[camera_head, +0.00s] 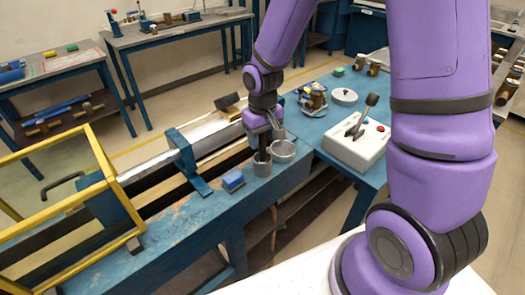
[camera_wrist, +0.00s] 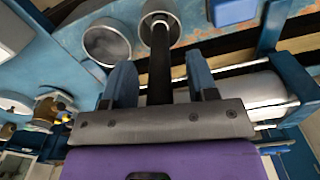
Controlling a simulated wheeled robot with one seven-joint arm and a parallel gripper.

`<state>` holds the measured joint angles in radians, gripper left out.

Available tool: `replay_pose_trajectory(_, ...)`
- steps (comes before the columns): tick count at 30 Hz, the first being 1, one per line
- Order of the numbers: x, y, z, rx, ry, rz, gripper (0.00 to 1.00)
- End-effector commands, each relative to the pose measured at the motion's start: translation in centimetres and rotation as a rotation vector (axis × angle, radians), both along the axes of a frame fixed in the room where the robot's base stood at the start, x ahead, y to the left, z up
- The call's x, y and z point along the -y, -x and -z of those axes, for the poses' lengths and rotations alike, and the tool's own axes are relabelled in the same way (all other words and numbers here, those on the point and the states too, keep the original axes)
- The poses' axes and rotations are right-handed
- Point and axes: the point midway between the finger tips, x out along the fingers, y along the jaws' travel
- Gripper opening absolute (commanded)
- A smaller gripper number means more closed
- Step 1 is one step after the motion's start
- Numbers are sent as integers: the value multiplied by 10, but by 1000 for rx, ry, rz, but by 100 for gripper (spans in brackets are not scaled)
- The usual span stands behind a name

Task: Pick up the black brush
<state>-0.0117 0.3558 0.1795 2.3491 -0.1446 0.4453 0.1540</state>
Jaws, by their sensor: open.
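A black brush (camera_wrist: 160,65) stands in a small grey cup (camera_wrist: 160,22) in the wrist view, and its dark shaft lies between my two fingers. My gripper (camera_wrist: 159,60) is open, with a gap visible on each side of the shaft. In the head view my gripper (camera_head: 265,134) points down over the bench, above the grey cup (camera_head: 262,168). A short dark part of the brush (camera_head: 262,155) shows between the gripper and the cup. The brush's lower end is hidden inside the cup.
A wider metal cup (camera_head: 283,152) stands right beside the brush's cup. A blue block (camera_head: 232,180) lies to the left on the blue bench. A white box with a lever (camera_head: 357,145) is to the right. A blue upright bracket (camera_head: 187,160) stands further left.

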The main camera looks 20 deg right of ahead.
Motion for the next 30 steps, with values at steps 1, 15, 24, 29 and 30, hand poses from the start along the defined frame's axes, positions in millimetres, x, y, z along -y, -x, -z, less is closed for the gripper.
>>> replay_pose_trajectory(1, 0, 0, 0, 0, 0, 0, 53)
replay_pose_trajectory(15, 0, 0, 0, 0, 0, 0, 0)
replay_pose_trajectory(24, 1, -1, -27, 5, 0, 2, 0)
replay_pose_trajectory(29, 0, -1, -56, 4, 0, 1, 0)
replay_pose_trajectory(30, 0, -1, -64, 5, 0, 2, 0)
